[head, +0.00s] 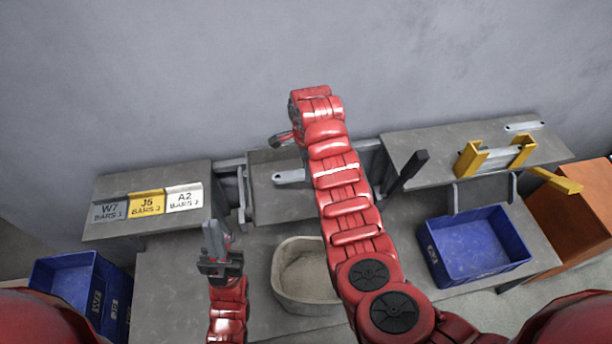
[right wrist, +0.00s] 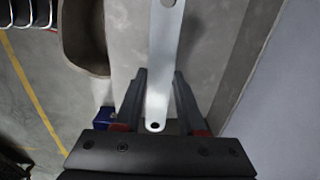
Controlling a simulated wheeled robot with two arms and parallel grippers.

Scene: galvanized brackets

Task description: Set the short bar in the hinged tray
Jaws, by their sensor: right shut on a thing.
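A light grey metal bar with a hole near its end (head: 291,177) shows beside my right arm, over a grey tray-like panel (head: 265,205) set between brackets at the back of the bench. I take that panel for the hinged tray. In the right wrist view the bar (right wrist: 162,65) runs between the two fingers of my right gripper (right wrist: 158,100), which is shut on it. In the head view my right arm hides part of the bar and the panel. I cannot tell whether the bar touches the panel. My left gripper (head: 220,245) is over the bench, left of a beige bin; its jaw opening is unclear.
The beige bin (head: 290,305) stands on the bench. Blue crates stand at the right (head: 432,255) and far left (head: 118,290). The right shelf holds a yellow bracket fixture (head: 468,158) and another bar (head: 523,126). Label plates (head: 147,203) lie on the left shelf.

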